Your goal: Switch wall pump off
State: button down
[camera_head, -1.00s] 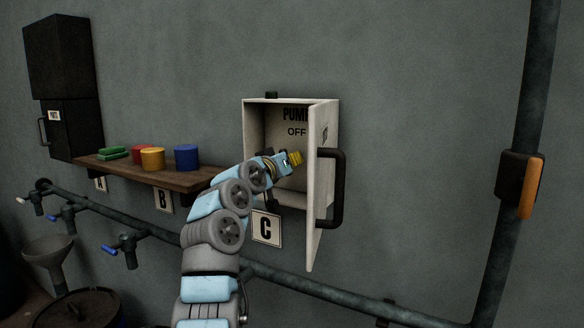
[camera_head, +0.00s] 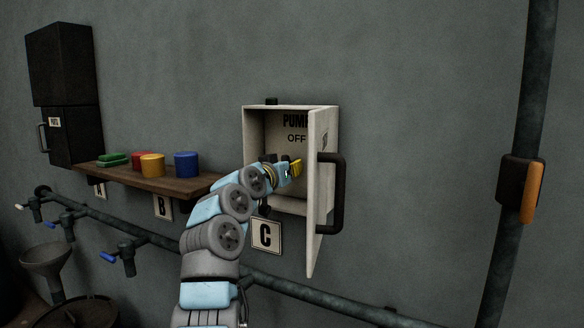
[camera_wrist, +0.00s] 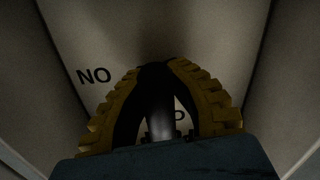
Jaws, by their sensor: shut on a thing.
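The pump box (camera_head: 292,108) is a pale open-fronted wall box with the words PUMP and OFF (camera_head: 297,138) on its inner back, in the head view. Its door (camera_head: 322,235) stands open on the right with a dark handle (camera_head: 337,195). My gripper (camera_head: 297,168) reaches into the box below OFF. In the wrist view its yellow-padded fingers (camera_wrist: 160,80) are shut on a dark lever (camera_wrist: 160,112), which runs between them. A second label (camera_wrist: 93,76), upside down, reads ON there. Another letter is partly hidden by the fingers.
A wooden shelf (camera_head: 150,178) with red, yellow and blue cylinders (camera_head: 186,164) and a green item stands left. Sign C (camera_head: 265,235) hangs below the box. Pipes with valves (camera_head: 125,252) run beneath. A vertical pipe with an orange-handled unit (camera_head: 532,192) stands right.

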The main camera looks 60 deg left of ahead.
jog(key=c, duration=1)
grip_release()
jog(key=shift+s, duration=0.1)
jog(key=shift+v, duration=5.85)
